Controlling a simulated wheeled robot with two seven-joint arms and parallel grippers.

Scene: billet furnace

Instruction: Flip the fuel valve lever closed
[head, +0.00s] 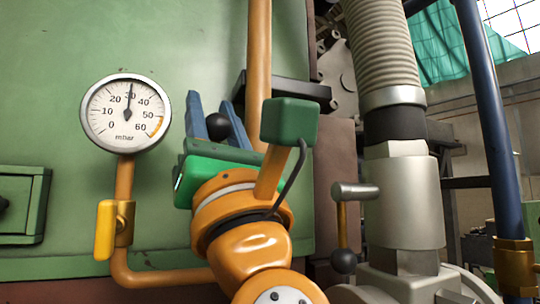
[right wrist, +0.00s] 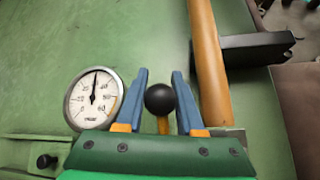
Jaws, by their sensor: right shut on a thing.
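A lever with a black ball knob (head: 218,126) stands between the blue fingers of my right gripper (head: 215,115). In the right wrist view the black ball (right wrist: 160,99) sits between the two fingertips (right wrist: 159,85), with a short yellow stem (right wrist: 163,125) below it. The gripper is shut on this lever. The lever's pivot and valve body are hidden behind the green palm, so its angle is hard to tell. My left gripper is in neither view.
A round pressure gauge (head: 126,113) with a yellow-handled cock (head: 105,230) below it is left of my gripper. A vertical orange pipe (head: 259,45) runs close behind. Another black-ball lever (head: 343,260) hangs right, beside a grey fitting (head: 403,205). A dark bracket (right wrist: 257,47) juts behind the pipe.

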